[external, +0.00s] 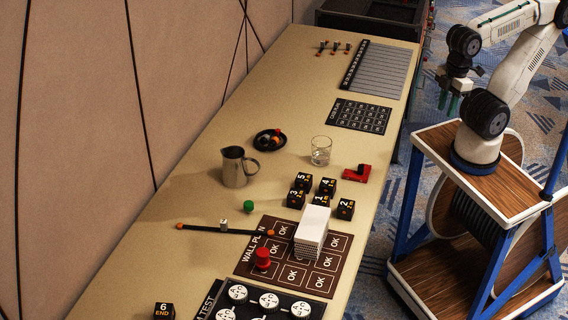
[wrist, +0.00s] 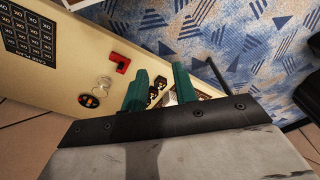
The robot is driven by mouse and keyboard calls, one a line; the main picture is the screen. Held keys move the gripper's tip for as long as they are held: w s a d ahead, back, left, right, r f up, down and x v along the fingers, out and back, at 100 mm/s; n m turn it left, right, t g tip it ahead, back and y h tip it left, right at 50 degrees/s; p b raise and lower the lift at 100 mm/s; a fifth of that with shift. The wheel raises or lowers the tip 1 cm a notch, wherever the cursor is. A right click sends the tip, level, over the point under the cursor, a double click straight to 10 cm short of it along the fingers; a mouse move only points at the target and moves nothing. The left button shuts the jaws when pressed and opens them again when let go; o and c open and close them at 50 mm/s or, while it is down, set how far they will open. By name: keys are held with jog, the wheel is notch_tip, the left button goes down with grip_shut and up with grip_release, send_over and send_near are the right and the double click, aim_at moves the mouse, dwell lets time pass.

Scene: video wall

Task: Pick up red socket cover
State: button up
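A red round knob-like piece (external: 262,258) stands on the dark wall plan mat (external: 243,265) in the external view. A flatter red piece with a black block on it (external: 357,173) lies near the table's right edge; it shows L-shaped in the wrist view (wrist: 120,63). I cannot tell for certain which of the two is the socket cover. My gripper (external: 448,101) hangs beyond the table's right edge, above the floor side and well away from both. Its two green fingers (wrist: 160,82) are apart with nothing between them.
A white box (external: 312,232) stands on the wall plan mat, with several numbered black cubes (external: 327,187) behind it. A glass (external: 320,151), a metal jug (external: 236,167), a dark dish (external: 269,140) and a green knob (external: 248,206) are nearby. The table between jug and far mats is fairly clear.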

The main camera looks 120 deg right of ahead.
jog(key=o, duration=0.7)
jog(key=shift+c, duration=0.2)
